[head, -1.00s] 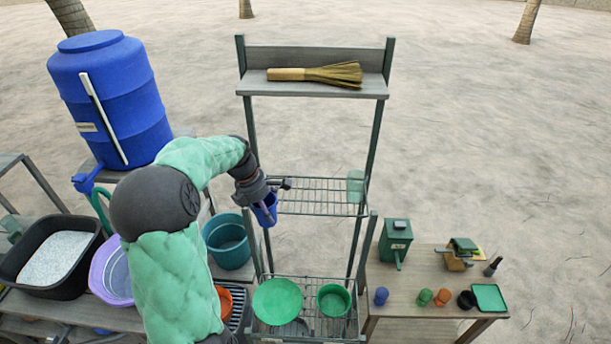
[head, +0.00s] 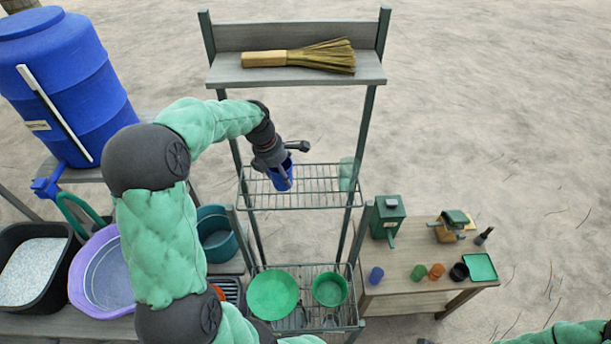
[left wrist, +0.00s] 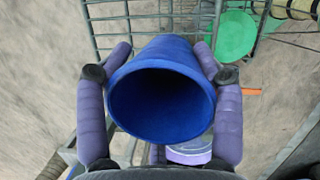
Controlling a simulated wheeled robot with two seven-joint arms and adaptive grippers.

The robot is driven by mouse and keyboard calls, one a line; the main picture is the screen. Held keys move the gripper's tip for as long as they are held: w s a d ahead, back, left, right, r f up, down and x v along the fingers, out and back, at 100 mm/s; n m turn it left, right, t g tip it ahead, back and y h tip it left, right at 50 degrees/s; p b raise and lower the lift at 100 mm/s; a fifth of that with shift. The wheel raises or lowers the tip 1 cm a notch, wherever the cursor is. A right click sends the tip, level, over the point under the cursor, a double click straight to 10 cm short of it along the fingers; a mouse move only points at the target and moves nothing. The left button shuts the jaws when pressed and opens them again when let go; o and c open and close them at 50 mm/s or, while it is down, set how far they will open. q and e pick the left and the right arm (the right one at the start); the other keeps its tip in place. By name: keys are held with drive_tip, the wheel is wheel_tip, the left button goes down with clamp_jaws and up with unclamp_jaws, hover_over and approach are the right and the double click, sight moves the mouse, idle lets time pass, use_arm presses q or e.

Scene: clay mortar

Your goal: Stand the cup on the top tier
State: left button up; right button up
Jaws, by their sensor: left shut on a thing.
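A blue cup (head: 281,178) is held in my left gripper (head: 277,165), in front of the upper wire tier (head: 315,200) of the rack, at its left side. In the left wrist view the cup (left wrist: 160,100) sits between the two purple fingers, its dark open mouth facing the camera. Bars of a wire tier (left wrist: 110,20) show behind it. I cannot tell whether the cup touches the tier. A translucent green cup (head: 346,173) stands at that tier's right end. My right gripper is out of view.
A wooden shelf (head: 225,72) with a straw brush (head: 305,57) is above. The lower wire tier (head: 318,323) holds a green plate (head: 272,293) and green bowl (head: 330,289). A side table (head: 400,275) with small cups stands right. The upper wire tier's middle is clear.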

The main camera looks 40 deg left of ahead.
use_arm(q)
drive_tip(key=w+d, duration=0.2)
drive_tip(key=w+d+p, duration=0.1)
drive_tip(key=w+d, duration=0.1)
drive_tip(key=shift+d, duration=0.3)
drive_tip(key=x, duration=0.3)
drive_tip(key=shift+d+f+p, duration=0.1)
drive_tip(key=shift+d+p, duration=0.15)
drive_tip(key=shift+p, duration=0.15)
drive_tip(key=shift+f, duration=0.25)
drive_tip(key=shift+s, duration=0.1)
drive_tip(key=shift+f, duration=0.1)
drive_tip(key=o, duration=1.3)
drive_tip(key=shift+r, duration=0.2)
